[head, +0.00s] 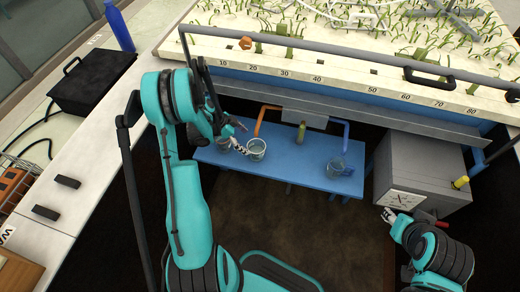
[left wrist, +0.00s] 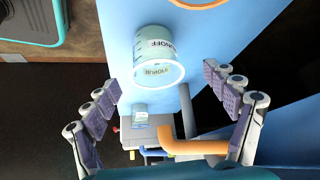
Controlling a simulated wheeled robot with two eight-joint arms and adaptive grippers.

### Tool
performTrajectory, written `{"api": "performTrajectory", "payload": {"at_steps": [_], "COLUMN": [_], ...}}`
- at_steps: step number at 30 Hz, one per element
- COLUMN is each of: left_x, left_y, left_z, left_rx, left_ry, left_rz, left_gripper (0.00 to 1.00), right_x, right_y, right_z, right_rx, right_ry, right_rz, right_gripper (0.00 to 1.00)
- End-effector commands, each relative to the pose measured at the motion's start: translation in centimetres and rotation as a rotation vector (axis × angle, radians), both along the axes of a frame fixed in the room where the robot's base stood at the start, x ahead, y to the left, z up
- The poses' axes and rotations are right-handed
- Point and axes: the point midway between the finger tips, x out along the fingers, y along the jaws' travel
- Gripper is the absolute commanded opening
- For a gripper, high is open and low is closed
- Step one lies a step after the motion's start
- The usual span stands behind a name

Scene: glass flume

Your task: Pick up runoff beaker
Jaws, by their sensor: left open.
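The runoff beaker (left wrist: 155,52) is clear with a white label reading RUNOFF, and appears upside down in the left wrist view. In the head view the beaker (head: 257,149) stands upright on the blue bench (head: 300,172). My left gripper (head: 240,145) is just left of it. In the left wrist view my left gripper (left wrist: 166,95) is open, its fingers spread wide with the beaker ahead between them and no contact visible. My right gripper (head: 389,215) is beside the grey box at right; its jaw opening is unclear.
An orange pipe (head: 265,112) stands behind the beaker.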

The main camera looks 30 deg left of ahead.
Motion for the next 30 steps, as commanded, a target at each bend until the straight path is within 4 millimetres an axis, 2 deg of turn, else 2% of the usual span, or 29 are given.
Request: {"api": "performTrajectory", "payload": {"at_steps": [3, 8, 16, 24, 26, 30], "left_x": [0.5, 0.9, 1.9, 2.2, 2.2, 2.2], "left_y": [-0.7, -1.6, -4.0, -4.2, -4.2, -4.2], "left_z": [-1.4, -2.4, -5.4, -5.7, -5.7, -5.7], "left_rx": [0.0, 0.0, 0.0, 0.0, 0.0, 0.0], "left_ry": [0.0, 0.0, 0.001, 0.001, 0.001, 0.001], "left_rz": [-0.002, -0.002, -0.001, 0.001, 0.001, 0.001], "left_gripper": [0.86, 0.86, 0.86, 0.86, 0.72, 0.36], "right_x": [0.0, 0.0, 0.0, 0.0, 0.0, 0.0], "right_y": [0.0, 0.0, 0.0, 0.0, 0.0, 0.0], "right_z": [-0.7, -1.3, -3.3, -3.2, -3.2, -3.2], "right_rx": [0.0, 0.0, 0.0, 0.0, 0.0, 0.0], "right_ry": [0.0, 0.0, 0.0, 0.0, 0.0, 0.0], "right_rz": [0.0, 0.0, 0.0, 0.0, 0.0, 0.0], "right_gripper": [0.4, 0.4, 0.4, 0.4, 0.4, 0.4]}}
